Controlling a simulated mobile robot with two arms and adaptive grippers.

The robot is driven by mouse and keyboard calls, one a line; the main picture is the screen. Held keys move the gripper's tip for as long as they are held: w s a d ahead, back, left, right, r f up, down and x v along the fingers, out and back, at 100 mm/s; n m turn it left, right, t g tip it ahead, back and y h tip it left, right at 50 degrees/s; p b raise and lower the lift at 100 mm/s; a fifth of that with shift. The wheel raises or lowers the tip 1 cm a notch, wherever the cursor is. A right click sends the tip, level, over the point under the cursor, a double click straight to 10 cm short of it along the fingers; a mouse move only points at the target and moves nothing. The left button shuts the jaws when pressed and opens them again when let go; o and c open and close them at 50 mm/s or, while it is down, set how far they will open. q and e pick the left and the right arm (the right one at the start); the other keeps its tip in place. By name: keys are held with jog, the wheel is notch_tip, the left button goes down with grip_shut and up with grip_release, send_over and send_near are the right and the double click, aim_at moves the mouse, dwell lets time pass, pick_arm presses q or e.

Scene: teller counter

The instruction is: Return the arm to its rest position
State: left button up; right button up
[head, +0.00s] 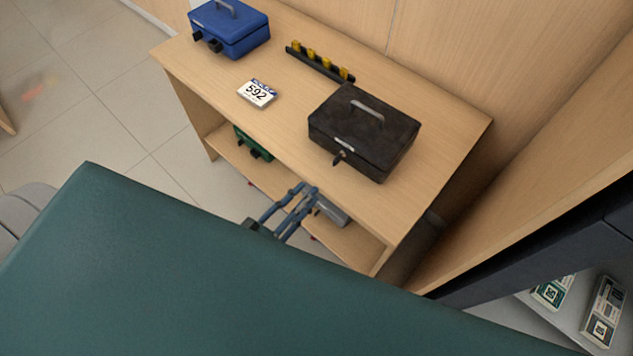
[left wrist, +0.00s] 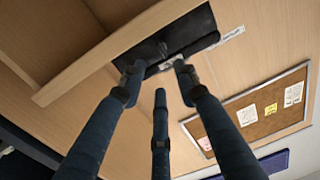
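My left gripper (head: 303,196) shows just beyond the green surface, near the front edge of the wooden counter and below the black cash box (head: 365,130). Its blue fingers also show in the left wrist view (left wrist: 158,80), spread apart with nothing between them, so it is open and empty. The black cash box sits closed on the counter top, with a handle on its lid and a key or latch at its front. In the left wrist view a dark box (left wrist: 165,42) lies beyond the fingertips. My right gripper is not in view.
On the counter (head: 440,160) are a blue cash box (head: 231,28), a black strip with yellow pieces (head: 320,62) and a 592 card (head: 257,93). A green box (head: 254,144) and a grey item (head: 332,211) are on the lower shelf. The dark green surface (head: 180,270) fills the foreground.

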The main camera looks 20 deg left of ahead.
pick_arm(q)
jog(key=shift+s+a, duration=0.2)
jog(key=shift+s, duration=0.3)
